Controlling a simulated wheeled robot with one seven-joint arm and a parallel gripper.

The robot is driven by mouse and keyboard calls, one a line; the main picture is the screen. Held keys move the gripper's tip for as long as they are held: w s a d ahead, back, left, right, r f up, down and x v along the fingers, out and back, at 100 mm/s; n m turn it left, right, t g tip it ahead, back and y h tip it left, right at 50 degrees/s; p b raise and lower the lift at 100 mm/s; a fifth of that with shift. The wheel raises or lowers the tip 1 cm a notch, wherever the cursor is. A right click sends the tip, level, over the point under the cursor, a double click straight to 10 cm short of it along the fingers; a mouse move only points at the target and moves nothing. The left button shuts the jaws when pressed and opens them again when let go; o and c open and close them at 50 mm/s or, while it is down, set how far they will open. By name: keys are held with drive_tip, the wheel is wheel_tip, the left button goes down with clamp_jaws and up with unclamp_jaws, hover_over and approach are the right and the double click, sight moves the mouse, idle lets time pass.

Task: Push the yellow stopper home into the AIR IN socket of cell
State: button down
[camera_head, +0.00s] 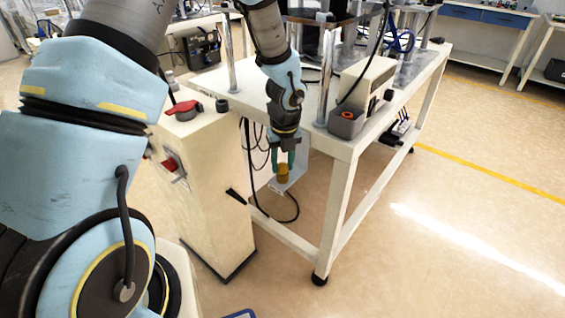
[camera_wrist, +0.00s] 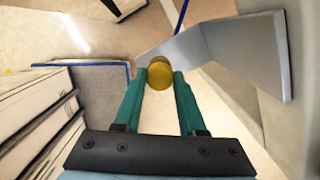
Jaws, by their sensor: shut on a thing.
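My gripper (camera_head: 282,165) hangs down in front of the near end of the white workbench, below its top. Its two teal fingers are shut on the yellow stopper (camera_head: 283,174). In the wrist view the stopper (camera_wrist: 159,74) sits between the fingertips of my gripper (camera_wrist: 160,80), with its round end face showing. A bent grey metal plate (camera_head: 297,160) is just behind and beside the stopper in the head view. The same plate (camera_wrist: 245,50) lies beyond the fingertips in the wrist view. I cannot make out a socket marked AIR IN in either view.
The white workbench (camera_head: 345,150) has a leg close to my gripper's right. A cream cabinet (camera_head: 200,185) with a red handle (camera_head: 183,110) stands to its left. Dark cables (camera_head: 262,160) hang between them. A grey box with an orange ring (camera_head: 346,120) sits on the bench. Floor at right is clear.

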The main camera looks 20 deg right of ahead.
drive_tip(key=shift+c, duration=1)
unclamp_jaws()
drive_tip(key=shift+s+r+p, duration=0.2)
drive_tip(key=shift+r+p, duration=1.55)
drive_tip(key=shift+r, duration=0.1)
drive_tip(key=shift+s+r+p, duration=0.15)
drive_tip(key=shift+r+p, duration=1.6)
drive_tip(key=shift+r, duration=0.05)
wheel_tip(320, 180, up, 4)
drive_tip(key=p, duration=0.4)
